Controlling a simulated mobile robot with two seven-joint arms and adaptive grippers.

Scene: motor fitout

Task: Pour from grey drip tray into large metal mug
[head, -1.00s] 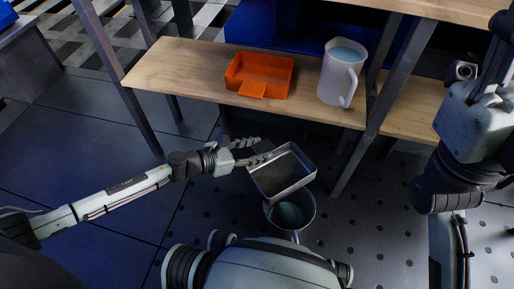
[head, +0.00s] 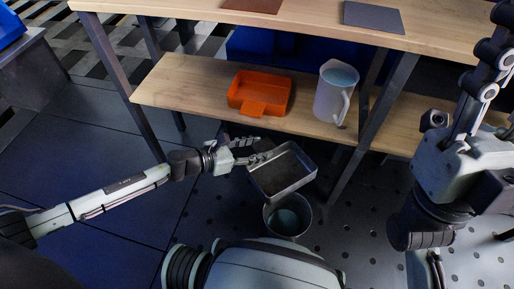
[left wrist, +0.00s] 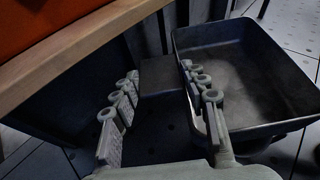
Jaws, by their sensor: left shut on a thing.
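The grey drip tray (head: 281,196) is a shallow rectangular pan in the lower middle of the head view; it also fills the right of the left wrist view (left wrist: 268,132). My left gripper (head: 262,150) is shut on the tray's left side, apparently on a flat grey tab between the fingers. Its fingers show in the left wrist view (left wrist: 160,105). No liquid clearly shows in the tray. The large metal mug (head: 288,232) stands just below the tray in the head view, with pale bluish content inside. The tray's edge overlaps the mug's rim. My right gripper (head: 490,65) is at the right, its fingertips unclear.
A wooden shelf (head: 190,85) behind holds an orange tray (head: 262,108) and a white jug (head: 328,103) with bluish content. A higher tabletop (head: 310,22) carries a brown mat (head: 252,5) and a grey mat (head: 373,17). Dark metal legs (head: 362,155) stand close behind the tray.

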